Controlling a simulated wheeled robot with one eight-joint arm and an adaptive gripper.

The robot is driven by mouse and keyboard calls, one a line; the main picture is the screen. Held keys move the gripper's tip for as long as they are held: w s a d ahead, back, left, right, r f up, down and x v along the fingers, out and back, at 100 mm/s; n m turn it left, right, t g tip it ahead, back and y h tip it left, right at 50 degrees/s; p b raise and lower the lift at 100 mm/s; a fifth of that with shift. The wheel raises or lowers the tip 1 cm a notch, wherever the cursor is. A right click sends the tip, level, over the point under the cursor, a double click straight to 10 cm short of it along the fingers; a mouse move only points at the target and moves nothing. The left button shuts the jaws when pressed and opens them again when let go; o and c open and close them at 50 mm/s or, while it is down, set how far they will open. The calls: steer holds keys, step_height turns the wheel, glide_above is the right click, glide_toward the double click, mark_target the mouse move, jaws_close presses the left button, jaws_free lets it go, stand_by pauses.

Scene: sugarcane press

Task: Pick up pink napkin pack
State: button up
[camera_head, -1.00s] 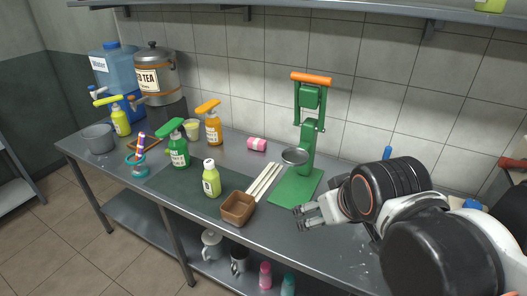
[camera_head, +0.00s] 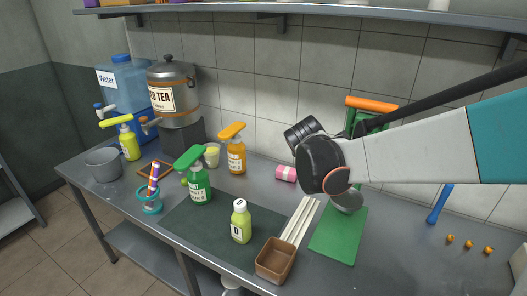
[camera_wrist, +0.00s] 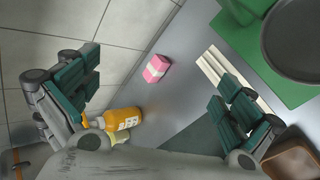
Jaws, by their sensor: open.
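The pink napkin pack (camera_head: 286,173), with a white band, lies on the metal counter near the tiled wall, between the orange pump bottle and the green press. In the wrist view the pack (camera_wrist: 157,69) lies beyond the fingers, between them from side to side. My gripper (camera_wrist: 160,100) is open and empty, its two green-padded fingers wide apart, and nothing touches the pack. In the head view my arm reaches in from the right and its wrist is beside the pack; the fingers are hidden there.
The green press (camera_head: 340,232) stands right of the pack, partly behind my arm. An orange pump bottle (camera_head: 236,155) stands left of it. White sticks (camera_head: 300,222), a brown box (camera_head: 275,262) and a lime bottle (camera_head: 241,222) are in front. The tiled wall (camera_head: 262,85) is close behind.

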steer(key=w+a+f+n+t+h+b, duration=0.1)
steer(key=w+a+f+n, duration=0.1)
steer(key=w+f+n, duration=0.7)
steer(key=n+t+h+b, duration=0.1)
steer(key=n+t, duration=0.1)
steer(key=n, duration=0.3)
glide_toward(286, 171)
steer(key=x, duration=0.4)
steer(key=b+x, duration=0.3)
steer(key=x, duration=0.4)
steer(key=shift+w+d+f, duration=0.15)
steer(key=shift+f, duration=0.05)
steer(key=shift+r, duration=0.1)
steer(key=c, duration=1.2)
